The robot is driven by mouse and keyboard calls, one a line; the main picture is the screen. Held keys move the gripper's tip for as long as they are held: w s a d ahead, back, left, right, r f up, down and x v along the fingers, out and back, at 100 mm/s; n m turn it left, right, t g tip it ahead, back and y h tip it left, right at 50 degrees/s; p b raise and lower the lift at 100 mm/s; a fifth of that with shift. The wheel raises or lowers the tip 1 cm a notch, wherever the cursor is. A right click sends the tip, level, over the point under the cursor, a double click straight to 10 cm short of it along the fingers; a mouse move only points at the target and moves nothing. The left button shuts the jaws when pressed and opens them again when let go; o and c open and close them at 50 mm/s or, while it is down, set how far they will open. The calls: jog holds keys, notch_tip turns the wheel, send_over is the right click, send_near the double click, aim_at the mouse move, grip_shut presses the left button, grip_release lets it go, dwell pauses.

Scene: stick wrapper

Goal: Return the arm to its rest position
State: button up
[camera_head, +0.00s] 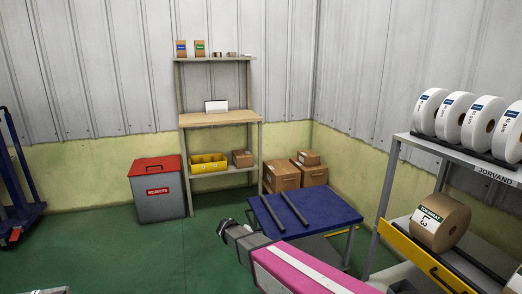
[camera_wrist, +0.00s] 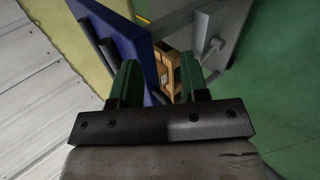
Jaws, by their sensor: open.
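My arm reaches into the head view from the bottom, with a pink and white link leading to a grey end left of the blue table (camera_head: 318,206). The jaws are too small to make out there. In the wrist view my gripper (camera_wrist: 158,78) is open, its two dark green fingers standing apart with nothing held between them.
Two dark bars (camera_head: 295,209) lie on the blue table. A rack (camera_head: 455,152) with white rolls and a brown roll (camera_head: 440,222) stands at the right. A red-lidded grey bin (camera_head: 158,203) and a wooden bench (camera_head: 219,118) stand at the back.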

jog(key=s+d+r+m+g+y, duration=0.1)
jog(key=s+d+r+m+y, duration=0.1)
jog(key=s+d, duration=0.5)
jog(key=s+d+r+m+g+y, duration=0.2)
jog(key=s+d+r+y, duration=0.2)
jog(key=d, duration=1)
jog(key=s+y, duration=0.3)
jog(key=s, duration=0.1)
jog(key=shift+s+d+m+y, duration=0.2)
jog(key=shift+s+m+y, duration=0.1)
jog(key=shift+r, duration=0.1)
